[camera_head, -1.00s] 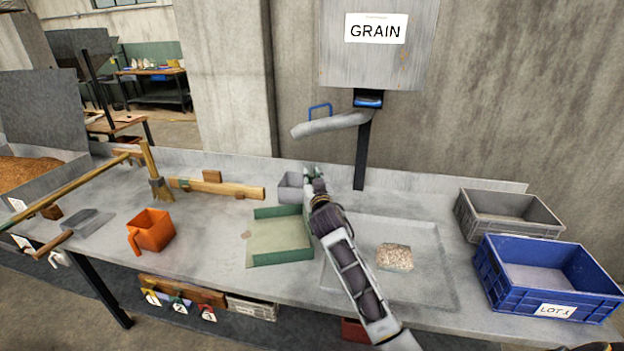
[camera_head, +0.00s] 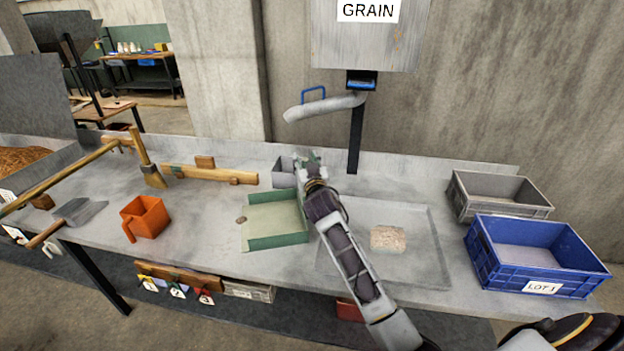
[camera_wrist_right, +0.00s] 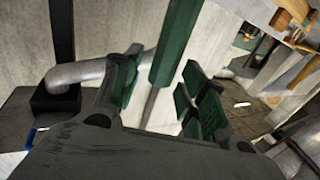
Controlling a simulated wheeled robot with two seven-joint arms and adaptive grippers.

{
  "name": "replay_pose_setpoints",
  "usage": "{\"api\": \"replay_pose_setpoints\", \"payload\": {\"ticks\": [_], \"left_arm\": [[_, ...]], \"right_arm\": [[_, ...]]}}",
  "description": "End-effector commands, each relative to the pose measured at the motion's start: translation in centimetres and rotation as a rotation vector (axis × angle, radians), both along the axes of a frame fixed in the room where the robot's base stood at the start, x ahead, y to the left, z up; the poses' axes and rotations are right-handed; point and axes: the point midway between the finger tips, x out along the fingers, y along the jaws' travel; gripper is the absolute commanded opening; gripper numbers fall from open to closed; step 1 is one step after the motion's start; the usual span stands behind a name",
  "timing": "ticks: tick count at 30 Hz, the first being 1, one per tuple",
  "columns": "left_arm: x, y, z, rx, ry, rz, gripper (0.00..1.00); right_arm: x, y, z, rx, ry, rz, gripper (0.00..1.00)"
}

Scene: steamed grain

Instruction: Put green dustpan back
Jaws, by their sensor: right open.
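The green dustpan (camera_head: 277,241), a shallow pan with green side walls and a pale floor, lies on the grey worktable in the head view. My right gripper (camera_head: 308,158) is at the pan's far right corner, next to a small grey box (camera_head: 282,172). In the right wrist view its two green-padded fingers (camera_wrist_right: 165,100) are spread apart. A long green bar (camera_wrist_right: 176,40), which looks like part of the dustpan, shows between them. I cannot tell whether the fingers touch it. My forearm covers the table right of the pan. My left gripper is out of view.
A grain heap (camera_head: 388,239) lies on a shallow tray (camera_head: 425,270) at right. Grey (camera_head: 500,200) and blue (camera_head: 535,255) crates stand beyond it. An orange scoop (camera_head: 145,217) and a wooden rail (camera_head: 215,174) are at left. A metal spout (camera_head: 325,107) hangs above.

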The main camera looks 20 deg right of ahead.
Motion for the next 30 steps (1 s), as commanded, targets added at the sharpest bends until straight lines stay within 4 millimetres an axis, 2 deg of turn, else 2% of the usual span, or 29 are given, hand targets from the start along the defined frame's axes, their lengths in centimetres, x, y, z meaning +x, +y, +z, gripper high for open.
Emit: {"api": "replay_pose_setpoints", "payload": {"ticks": [8, 22, 30], "left_arm": [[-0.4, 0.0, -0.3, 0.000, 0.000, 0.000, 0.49], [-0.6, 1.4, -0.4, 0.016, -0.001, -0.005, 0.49], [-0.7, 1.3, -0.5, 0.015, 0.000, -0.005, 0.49]], "right_arm": [[-2.4, 0.5, -0.1, 0.003, 0.003, -0.001, 0.42], [-6.7, 1.4, -0.2, 0.002, 0.003, 0.000, 0.42], [-9.1, 1.8, -0.1, 0.000, 0.002, -0.001, 0.42]]}}
